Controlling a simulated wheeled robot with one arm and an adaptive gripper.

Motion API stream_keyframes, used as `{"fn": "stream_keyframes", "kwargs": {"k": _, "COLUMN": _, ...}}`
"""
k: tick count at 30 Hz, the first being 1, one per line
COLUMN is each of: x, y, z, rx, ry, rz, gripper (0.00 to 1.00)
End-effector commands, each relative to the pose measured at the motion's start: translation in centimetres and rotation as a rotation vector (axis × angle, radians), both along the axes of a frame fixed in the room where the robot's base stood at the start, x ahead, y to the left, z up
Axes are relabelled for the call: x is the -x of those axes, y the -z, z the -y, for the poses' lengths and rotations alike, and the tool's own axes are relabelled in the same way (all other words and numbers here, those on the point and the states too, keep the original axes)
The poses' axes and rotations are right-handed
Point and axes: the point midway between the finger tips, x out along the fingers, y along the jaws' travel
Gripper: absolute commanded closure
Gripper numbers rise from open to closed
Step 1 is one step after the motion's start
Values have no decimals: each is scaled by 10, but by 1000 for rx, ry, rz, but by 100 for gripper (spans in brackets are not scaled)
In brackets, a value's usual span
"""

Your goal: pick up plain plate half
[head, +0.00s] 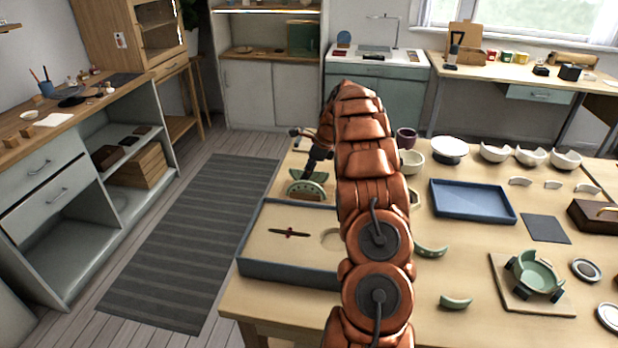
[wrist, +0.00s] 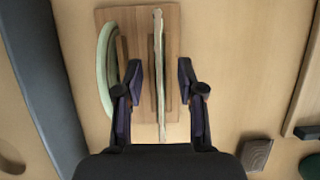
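Two pale green plate halves stand on a small wooden stand (wrist: 140,15). The plain plate half (head: 310,175) is the rear one in the head view. In the wrist view it appears edge-on as a thin upright strip (wrist: 158,60). The front half (head: 307,188) has pale marks along its rim and leans at the left of the stand in the wrist view (wrist: 106,70). My gripper (head: 313,165) is above the rear half, pointing down. In the wrist view its fingers (wrist: 160,75) are open, one each side of the strip, with a gap at both sides.
A blue-grey tray (head: 285,272) with a small dark item lies in front of the stand. My arm hides part of the table.

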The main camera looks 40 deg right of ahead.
Motion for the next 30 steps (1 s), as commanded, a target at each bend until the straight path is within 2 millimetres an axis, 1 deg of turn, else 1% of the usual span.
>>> {"fn": "stream_keyframes", "kwargs": {"k": 15, "x": 0, "y": 3, "z": -1, "rx": -1, "ry": 0, "rz": -1, "gripper": 62}}
{"fn": "stream_keyframes", "kwargs": {"k": 26, "x": 0, "y": 3, "z": -1, "rx": -2, "ry": -1, "rz": -1, "gripper": 100}}
{"fn": "stream_keyframes", "kwargs": {"k": 30, "x": 0, "y": 3, "z": -1, "rx": -2, "ry": -1, "rz": -1, "gripper": 100}}
